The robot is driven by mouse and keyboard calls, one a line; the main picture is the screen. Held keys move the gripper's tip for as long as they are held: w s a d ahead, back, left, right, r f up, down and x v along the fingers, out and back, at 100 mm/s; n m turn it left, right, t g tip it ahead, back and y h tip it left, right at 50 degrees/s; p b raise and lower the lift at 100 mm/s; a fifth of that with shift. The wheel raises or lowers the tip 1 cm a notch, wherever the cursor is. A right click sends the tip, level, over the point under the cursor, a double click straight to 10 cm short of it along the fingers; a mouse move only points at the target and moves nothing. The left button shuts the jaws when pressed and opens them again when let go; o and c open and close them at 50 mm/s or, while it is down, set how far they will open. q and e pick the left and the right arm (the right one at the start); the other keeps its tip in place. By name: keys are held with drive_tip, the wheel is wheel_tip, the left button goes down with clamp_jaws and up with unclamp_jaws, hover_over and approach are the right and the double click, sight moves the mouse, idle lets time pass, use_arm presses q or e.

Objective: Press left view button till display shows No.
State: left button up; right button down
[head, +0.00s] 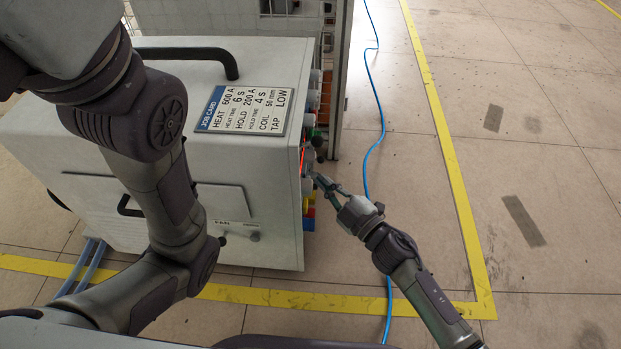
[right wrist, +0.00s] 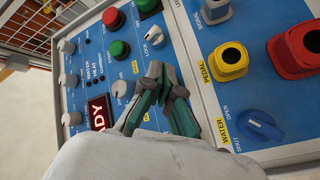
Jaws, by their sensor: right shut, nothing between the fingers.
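The induction heater (head: 250,200) is a large pale cabinet in the head view, with its control panel on the right side, seen nearly edge-on. In the right wrist view the blue panel (right wrist: 185,55) carries a dark display (right wrist: 99,112) with red letters; "ADY" is readable and part of it is hidden. My right gripper (head: 318,178) is close to the panel, shut and empty. In the right wrist view its fingertips (right wrist: 164,75) are over the panel below a LOCK knob (right wrist: 155,38); contact cannot be told. I cannot identify the left view button. My left gripper is out of view.
Green (right wrist: 120,48) and red (right wrist: 113,18) buttons, a yellow PEDAL connector (right wrist: 228,62), a red connector (right wrist: 297,50) and a blue WATER valve (right wrist: 260,125) stick out of the panel. A blue hose (head: 370,150) crosses the open floor at right.

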drive_tip(key=shift+a, duration=0.95)
idle(1.1)
drive_tip(key=shift+d, duration=0.1)
drive_tip(key=shift+d+r+p, duration=0.1)
drive_tip(key=shift+d+p, duration=0.4)
drive_tip(key=shift+d, duration=0.3)
drive_tip(key=shift+d, duration=0.1)
drive_tip(key=d+p, duration=0.1)
drive_tip(key=d, duration=0.4)
idle(0.7)
